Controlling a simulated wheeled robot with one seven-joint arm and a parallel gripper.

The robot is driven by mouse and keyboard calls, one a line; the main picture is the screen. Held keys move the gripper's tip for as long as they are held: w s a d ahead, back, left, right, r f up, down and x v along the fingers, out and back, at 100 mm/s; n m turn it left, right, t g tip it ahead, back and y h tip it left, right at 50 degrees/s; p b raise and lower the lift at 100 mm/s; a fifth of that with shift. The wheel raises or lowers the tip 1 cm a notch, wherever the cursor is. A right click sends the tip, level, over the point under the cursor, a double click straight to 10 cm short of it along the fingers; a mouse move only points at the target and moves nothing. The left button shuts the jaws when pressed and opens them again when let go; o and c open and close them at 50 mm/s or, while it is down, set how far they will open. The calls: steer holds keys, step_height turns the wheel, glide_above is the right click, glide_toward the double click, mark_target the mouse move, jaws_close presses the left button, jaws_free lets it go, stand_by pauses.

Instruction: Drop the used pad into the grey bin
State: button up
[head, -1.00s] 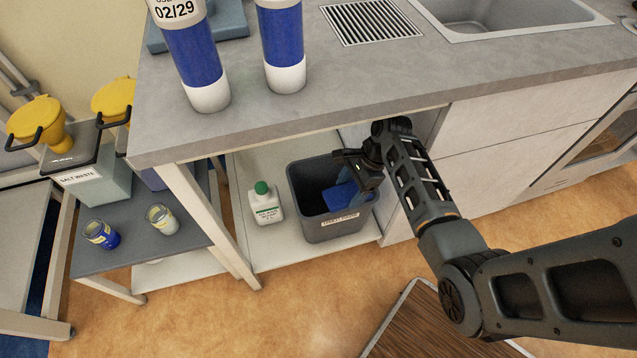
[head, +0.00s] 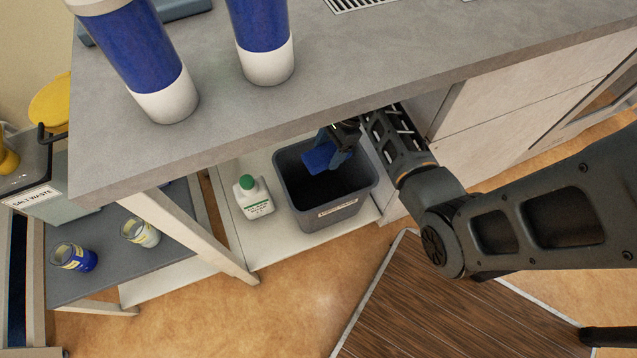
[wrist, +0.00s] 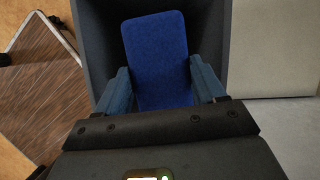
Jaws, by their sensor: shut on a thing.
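The used pad is a blue rectangular block (wrist: 157,58), also seen in the head view (head: 319,157). My gripper (wrist: 165,88) is shut on it, one finger on each side. In the head view my gripper (head: 338,150) is over the back part of the open grey bin (head: 325,215), under the counter. In the wrist view the bin's dark walls (wrist: 92,40) surround the pad. The bin has a white label on its front. Whether the pad touches the bin's inside cannot be told.
A white bottle with a green cap (head: 253,197) stands just left of the bin on the low shelf. The counter (head: 230,115) overhangs the bin, with two blue-and-white cylinders on top. Two small jars (head: 73,256) stand on a trolley at left.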

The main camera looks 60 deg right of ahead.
steer(key=shift+f+b, duration=0.95)
steer(key=shift+f, duration=0.3)
steer(key=o, duration=1)
steer(key=shift+p+v, duration=1.1)
steer(key=shift+v, duration=2.85)
steer(key=shift+a, duration=0.1)
